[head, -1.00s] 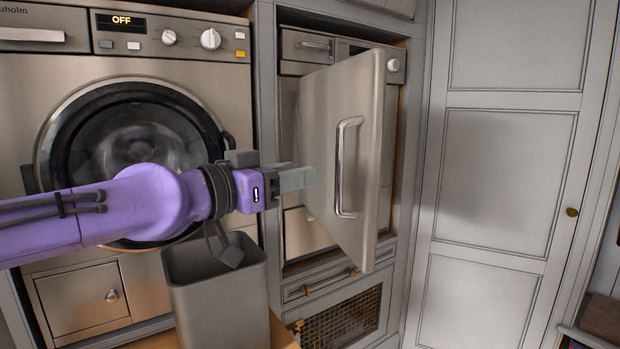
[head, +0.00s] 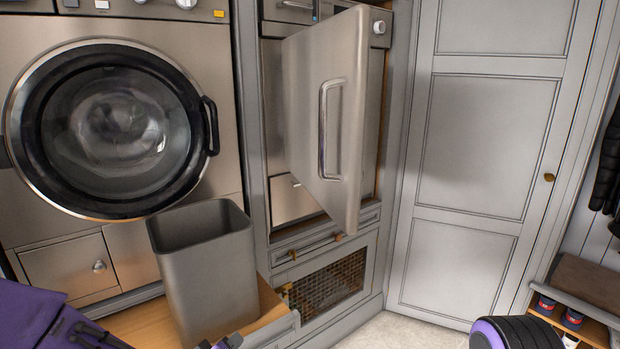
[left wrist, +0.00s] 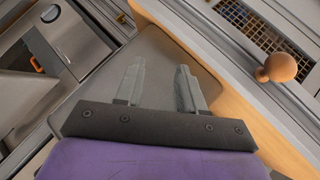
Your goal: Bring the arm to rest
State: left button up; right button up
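My purple left arm (head: 40,318) is folded low at the lower left corner of the head view. My left gripper (left wrist: 160,75) shows in the left wrist view, its two grey fingers apart with nothing between them. A flat grey surface, seemingly the bin's, lies behind the fingers; I cannot tell how far. In the head view the left fingers are not clearly visible. Part of my right arm (head: 515,333), purple and black, shows at the bottom right. My right gripper is outside both views.
A grey bin (head: 205,262) stands open on a wooden ledge (head: 268,305) before the washing machine (head: 105,125). A steel appliance door (head: 305,110) stands ajar, jutting into the room. A tall cabinet door (head: 480,150) is closed. Shoes (head: 547,304) sit at right.

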pick_arm(q)
jog(key=s+a+f+g+y, duration=0.1)
jog(key=s+a+f+g, duration=0.2)
jog(key=s+f, duration=0.4)
jog(key=s+a+f+m+g+y, duration=0.1)
jog(key=s+a+f, duration=0.4)
jog(key=s, duration=0.9)
jog(key=s+a+f+g+y, duration=0.2)
jog(key=s+a+f+g, duration=0.2)
jog(key=s+f, duration=0.7)
jog(key=shift+a+f+g, duration=0.15)
jog(key=shift+a+g, duration=0.05)
jog(key=shift+g, duration=0.1)
jog(key=shift+w, duration=0.1)
